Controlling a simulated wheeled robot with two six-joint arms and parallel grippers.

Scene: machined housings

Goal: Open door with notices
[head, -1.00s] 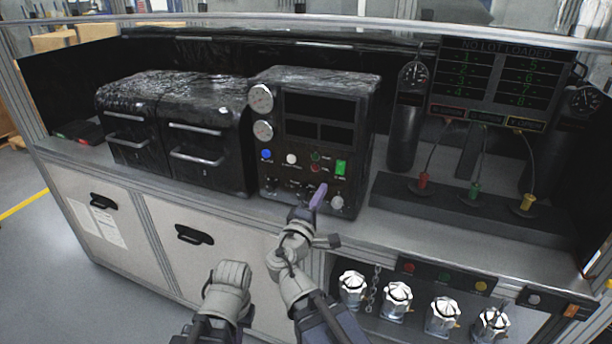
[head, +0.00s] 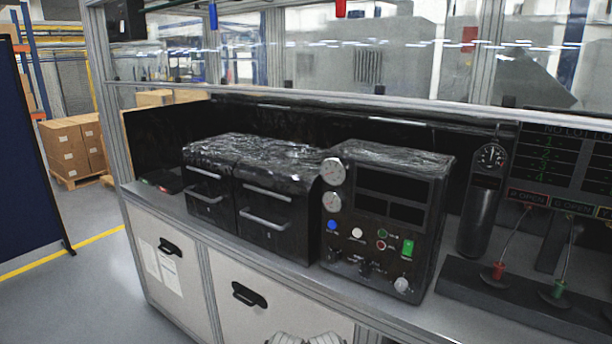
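The door with notices (head: 192,288) is the pale left cabinet door under the bench, at the lower left of the head view. Two white paper notices (head: 170,274) hang on it below a black handle (head: 170,247). The door looks shut, flush with the cabinet front. A grey piece of my own arm just shows at the bottom edge, right of the door and apart from it in the picture. Neither gripper's fingers are in view.
A second pale door with a black handle (head: 249,295) is to the right. On the bench stand two dark drawer units (head: 276,210) and a control box (head: 390,225) with gauges. Open floor with a yellow line (head: 62,256) lies left; a dark blue panel (head: 25,160) stands at the far left.

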